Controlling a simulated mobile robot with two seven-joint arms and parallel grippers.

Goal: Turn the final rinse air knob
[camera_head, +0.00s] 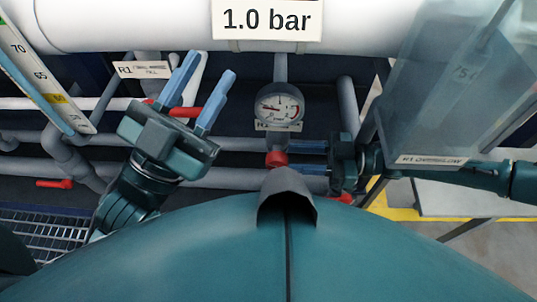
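A red knob (276,158) sits on a pipe below a round pressure gauge (279,105). The label under the gauge is too small to read, so I cannot tell whether this is the final rinse air knob. My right gripper (293,157) comes in from the right. Its two blue fingers are apart, with their tips close to the knob's right side; I cannot tell whether they touch it. My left gripper (208,70) is open and empty, its fingers pointing up in front of the pipes. Part of a red handle (211,103) shows behind it.
A white pipe with a "1.0 bar" sign (266,19) crosses the top. A thermometer scale (45,75) stands at left and a translucent box (455,85) at right. Red valve handles (55,183) sit on the grey pipes. My teal body fills the bottom.

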